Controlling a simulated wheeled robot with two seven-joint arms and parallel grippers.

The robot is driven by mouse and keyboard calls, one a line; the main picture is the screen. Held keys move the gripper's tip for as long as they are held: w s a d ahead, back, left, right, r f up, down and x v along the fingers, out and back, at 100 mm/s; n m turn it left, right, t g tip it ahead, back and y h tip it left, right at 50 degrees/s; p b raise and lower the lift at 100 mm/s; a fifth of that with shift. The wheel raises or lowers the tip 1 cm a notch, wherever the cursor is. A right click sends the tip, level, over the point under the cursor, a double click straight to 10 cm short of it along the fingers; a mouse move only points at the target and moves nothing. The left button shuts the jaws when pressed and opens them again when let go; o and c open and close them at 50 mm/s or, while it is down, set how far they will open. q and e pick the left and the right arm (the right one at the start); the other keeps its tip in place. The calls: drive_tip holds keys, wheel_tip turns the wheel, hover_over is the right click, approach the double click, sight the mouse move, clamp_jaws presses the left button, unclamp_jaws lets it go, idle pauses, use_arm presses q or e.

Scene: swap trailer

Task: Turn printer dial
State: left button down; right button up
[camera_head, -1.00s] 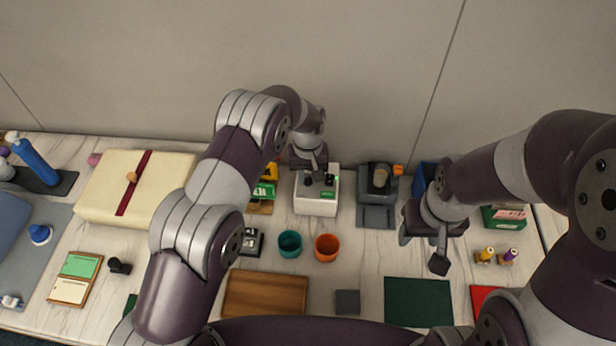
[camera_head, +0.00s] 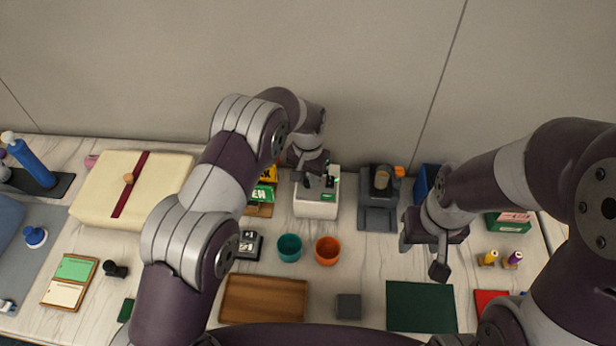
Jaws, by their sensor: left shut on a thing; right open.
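A small white box-shaped machine, which looks like the printer (camera_head: 316,206), stands at the back middle of the table, with green marks on its top. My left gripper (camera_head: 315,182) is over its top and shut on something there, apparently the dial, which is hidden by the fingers. My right gripper (camera_head: 438,262) is open and empty, above the table to the right of a grey machine and clear of the things below.
A grey machine (camera_head: 377,214) stands just right of the printer. A teal cup (camera_head: 289,247) and an orange cup (camera_head: 328,251) are in front. A wooden tray (camera_head: 263,299), a grey block (camera_head: 348,306) and a dark green mat (camera_head: 421,307) lie nearer.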

sight(308, 180)
idle(0.4)
use_arm(q)
drive_tip(key=c, duration=0.9)
unclamp_jaws()
wheel_tip(308, 180, up, 6)
drive_tip(key=shift+w+r+b, duration=0.1)
drive_tip(key=shift+r+b, duration=0.1)
drive_tip(key=shift+b, duration=0.35)
wheel_tip(308, 180, up, 6)
drive_tip(key=p, duration=0.4)
drive_tip(key=shift+r+p, duration=0.2)
drive_tip(key=shift+p, duration=0.1)
